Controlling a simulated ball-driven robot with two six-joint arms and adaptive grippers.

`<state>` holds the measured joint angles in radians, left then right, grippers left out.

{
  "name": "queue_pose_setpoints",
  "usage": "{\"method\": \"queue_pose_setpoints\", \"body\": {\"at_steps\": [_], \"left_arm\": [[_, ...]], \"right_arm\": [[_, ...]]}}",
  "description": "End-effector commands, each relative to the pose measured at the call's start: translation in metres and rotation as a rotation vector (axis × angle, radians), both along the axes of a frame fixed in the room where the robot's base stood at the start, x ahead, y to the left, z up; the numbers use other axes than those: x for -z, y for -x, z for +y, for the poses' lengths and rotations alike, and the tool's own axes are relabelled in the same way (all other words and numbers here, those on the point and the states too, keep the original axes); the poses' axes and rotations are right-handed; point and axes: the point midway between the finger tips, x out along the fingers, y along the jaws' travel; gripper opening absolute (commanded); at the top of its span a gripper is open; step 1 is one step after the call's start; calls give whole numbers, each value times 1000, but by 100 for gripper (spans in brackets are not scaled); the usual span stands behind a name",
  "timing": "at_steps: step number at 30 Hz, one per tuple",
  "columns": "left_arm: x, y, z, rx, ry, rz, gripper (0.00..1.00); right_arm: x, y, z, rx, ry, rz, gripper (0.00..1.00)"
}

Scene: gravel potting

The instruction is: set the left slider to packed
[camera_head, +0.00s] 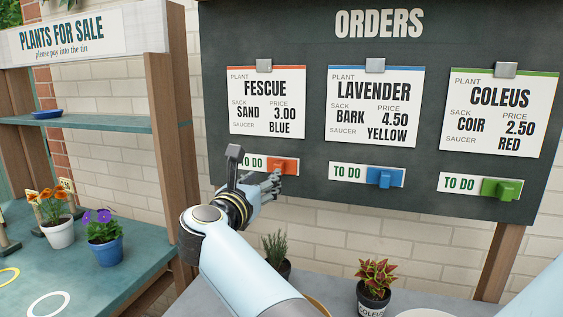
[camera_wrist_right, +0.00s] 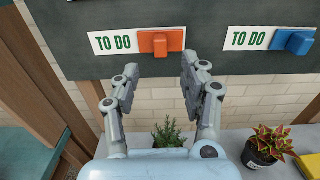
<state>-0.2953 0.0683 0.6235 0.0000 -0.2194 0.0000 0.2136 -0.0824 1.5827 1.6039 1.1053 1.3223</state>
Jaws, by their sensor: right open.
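The left slider has an orange knob (camera_head: 283,166) at the right end of its white strip, below the FESCUE card, and the words TO DO show left of it. In the right wrist view, the orange knob (camera_wrist_right: 160,42) stands ahead of my fingers, a little above and between them. My right gripper (camera_head: 271,184) is just below and left of the knob in the head view, partly covering the strip. In the right wrist view, my right gripper (camera_wrist_right: 157,76) is open, with nothing between its fingers. My left gripper is not in view.
A blue slider (camera_head: 384,178) and a green slider (camera_head: 502,189) sit to the right on the dark orders board (camera_head: 307,101), both showing TO DO. Below are a potted coleus (camera_head: 374,287) and a green plant (camera_head: 275,246). A plant stall (camera_head: 111,123) stands at left.

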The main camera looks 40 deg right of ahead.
Motion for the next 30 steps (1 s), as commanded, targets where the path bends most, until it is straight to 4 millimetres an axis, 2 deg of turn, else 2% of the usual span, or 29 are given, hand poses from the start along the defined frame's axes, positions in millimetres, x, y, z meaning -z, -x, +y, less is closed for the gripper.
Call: {"method": "queue_pose_setpoints", "body": {"at_steps": [7, 15, 21, 28, 30], "left_arm": [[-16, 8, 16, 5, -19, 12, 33], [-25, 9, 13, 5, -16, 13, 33], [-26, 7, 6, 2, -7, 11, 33], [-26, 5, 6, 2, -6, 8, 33], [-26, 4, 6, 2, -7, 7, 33]], "right_arm": [[-5, -20, -40, 0, 7, 2, 44], [-3, -42, -80, 0, 4, 1, 44], [-1, -47, -91, -1, 1, 0, 44], [0, -47, -92, -1, 1, 0, 44], [0, -47, -91, -1, 1, 0, 36]]}}
